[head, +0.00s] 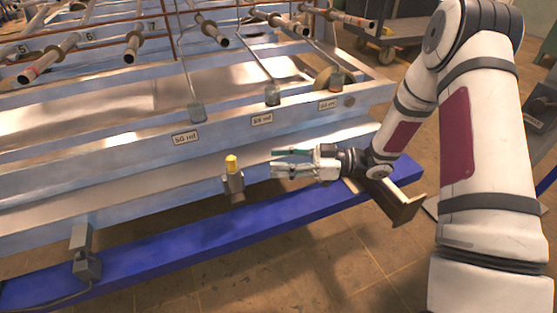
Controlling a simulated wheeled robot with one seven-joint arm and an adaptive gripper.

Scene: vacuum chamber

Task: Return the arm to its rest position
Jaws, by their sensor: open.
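My arm (481,130) comes in from the right side of the head view, bent at the elbow, white with dark red panels. My gripper (275,164) points left in front of the pale blue metal frame, above the blue beam. Its fingers are apart, and I see nothing held between them. A small grey fitting with a yellow top (232,165) stands just left of the fingertips, with a visible gap between them.
The metal frame (130,150) carries labelled sockets and several rods at the back. A blue beam (190,250) runs along its front. A metal bracket (397,203) sits below my wrist. A grey cart (405,30) stands behind. Bare tiled floor (330,265) lies in front.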

